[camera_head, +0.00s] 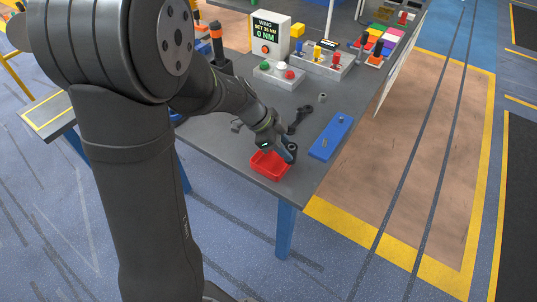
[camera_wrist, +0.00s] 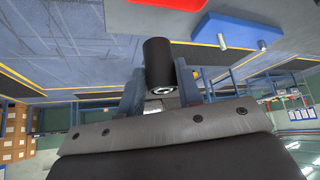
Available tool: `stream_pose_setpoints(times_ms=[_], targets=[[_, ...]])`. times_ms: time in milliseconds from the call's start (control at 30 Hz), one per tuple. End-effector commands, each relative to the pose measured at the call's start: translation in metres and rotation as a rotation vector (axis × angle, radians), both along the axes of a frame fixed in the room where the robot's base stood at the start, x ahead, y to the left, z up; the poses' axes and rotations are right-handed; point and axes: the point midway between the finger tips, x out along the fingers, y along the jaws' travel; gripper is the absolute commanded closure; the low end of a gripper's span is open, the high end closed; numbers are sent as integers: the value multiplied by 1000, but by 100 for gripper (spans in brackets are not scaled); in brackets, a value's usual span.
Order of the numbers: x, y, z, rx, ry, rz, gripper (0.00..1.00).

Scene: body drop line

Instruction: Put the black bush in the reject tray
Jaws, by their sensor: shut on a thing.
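The black bush (camera_wrist: 159,66) is a short black cylinder with a hole, held between the two fingers of my gripper (camera_wrist: 162,92) in the wrist view. In the head view the bush (camera_head: 291,148) shows at the end of my gripper (camera_head: 287,154), above the table near its front edge. The red tray (camera_head: 257,172), which I take to be the reject tray, lies on the table just left of and below the bush. Part of a red thing, likely this tray (camera_wrist: 165,4), shows at the top of the wrist view. The inside of the tray is partly hidden by my gripper.
A blue plate (camera_head: 331,138) with pins lies right of the tray; it also shows in the wrist view (camera_wrist: 240,26). A dark tool (camera_head: 298,118) and a small ring (camera_head: 322,97) lie behind. A button box (camera_head: 279,76) and a display (camera_head: 268,35) stand farther back.

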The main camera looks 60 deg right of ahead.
Motion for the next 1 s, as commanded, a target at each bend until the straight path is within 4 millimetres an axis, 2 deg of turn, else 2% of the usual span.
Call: stream_pose_setpoints(times_ms=[100, 200, 333, 533, 800, 1000], targets=[[29, -5, -18, 3, 3, 7, 100], [48, -9, -30, 2, 3, 5, 100], [64, -13, -39, 1, 1, 4, 100], [69, -14, -48, 1, 1, 2, 100], [69, -14, -82, 1, 1, 2, 100], [69, -14, -82, -1, -1, 2, 100]])
